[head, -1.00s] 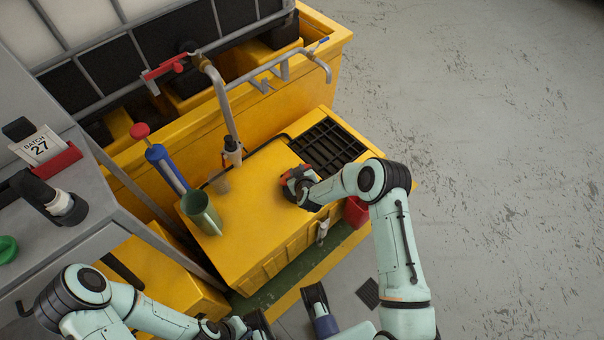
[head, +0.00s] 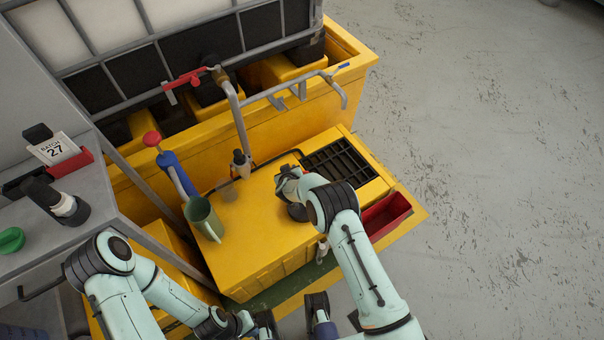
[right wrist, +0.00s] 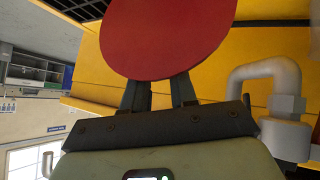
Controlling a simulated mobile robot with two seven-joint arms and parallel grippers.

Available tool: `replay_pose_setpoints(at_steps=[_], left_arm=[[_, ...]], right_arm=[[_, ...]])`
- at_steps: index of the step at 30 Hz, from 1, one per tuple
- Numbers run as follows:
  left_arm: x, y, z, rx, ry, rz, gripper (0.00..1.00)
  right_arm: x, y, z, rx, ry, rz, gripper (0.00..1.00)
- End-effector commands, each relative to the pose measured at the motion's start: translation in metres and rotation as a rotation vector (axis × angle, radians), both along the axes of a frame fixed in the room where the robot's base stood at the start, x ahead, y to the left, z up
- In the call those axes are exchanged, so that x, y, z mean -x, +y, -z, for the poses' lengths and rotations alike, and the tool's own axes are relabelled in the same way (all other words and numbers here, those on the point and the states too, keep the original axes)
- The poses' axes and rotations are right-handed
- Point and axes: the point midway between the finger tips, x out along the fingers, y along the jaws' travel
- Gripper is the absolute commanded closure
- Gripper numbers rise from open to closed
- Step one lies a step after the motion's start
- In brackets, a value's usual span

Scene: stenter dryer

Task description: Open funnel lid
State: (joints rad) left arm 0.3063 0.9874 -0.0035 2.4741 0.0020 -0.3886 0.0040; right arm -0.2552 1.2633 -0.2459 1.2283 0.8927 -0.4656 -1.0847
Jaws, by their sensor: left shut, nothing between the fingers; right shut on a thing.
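The red round funnel lid (right wrist: 165,35) fills the top middle of the right wrist view, its broad face toward the camera. My right gripper (right wrist: 160,88) is shut on its lower edge. In the head view, my right arm reaches over the top of the yellow cabinet (head: 255,240), and its hand hides the lid there. The funnel under the lid is hidden. My left gripper (head: 267,322) is low in the head view, in front of the cabinet, shut and empty, apart from the lid.
A green pitcher (head: 203,218) stands on the cabinet's left side, by a blue pump (head: 175,172) with a red knob. A grey pipe (head: 240,125) rises behind. A black grate (head: 337,163) and red tray (head: 387,215) lie right. The floor at right is clear.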

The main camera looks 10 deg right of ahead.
Motion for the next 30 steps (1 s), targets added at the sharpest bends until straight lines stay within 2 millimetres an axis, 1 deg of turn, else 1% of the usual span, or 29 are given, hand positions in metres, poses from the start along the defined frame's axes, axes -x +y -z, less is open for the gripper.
replay_pose_setpoints(at_steps=[1,6,7,8,9,11,12,23,26,30], left_arm=[[0.000,0.000,-0.001,-0.001,0.002,0.000,1.00],[0.001,0.000,-0.001,0.000,0.002,0.000,1.00],[0.001,0.000,-0.001,0.000,0.002,0.000,1.00],[0.001,0.000,-0.001,0.000,0.002,0.000,1.00],[0.001,0.000,-0.001,0.000,0.002,0.000,1.00],[0.001,0.000,-0.001,0.000,0.002,0.000,1.00],[0.001,0.000,-0.001,0.000,0.002,0.000,1.00],[0.001,0.000,-0.001,0.000,0.002,0.000,1.00],[0.001,0.000,-0.002,0.000,0.003,0.000,1.00],[0.001,0.000,-0.004,0.001,0.005,0.001,1.00]], right_arm=[[-0.007,0.006,-0.002,-0.002,-0.009,-0.003,1.00],[-0.022,0.012,0.002,-0.004,-0.006,-0.001,1.00],[-0.022,0.012,0.003,-0.004,-0.003,0.000,0.99],[-0.021,0.011,0.003,-0.004,-0.001,0.000,0.90],[-0.020,0.011,0.004,-0.004,0.000,0.001,0.77],[-0.020,0.010,0.004,-0.003,0.001,0.002,0.57],[-0.020,0.009,0.004,-0.002,0.001,0.002,0.49],[-0.019,0.010,0.001,-0.001,0.000,0.001,0.49],[-0.014,0.011,-0.004,-0.001,0.002,0.001,0.49],[0.000,0.014,-0.018,-0.002,0.000,-0.001,0.49]])
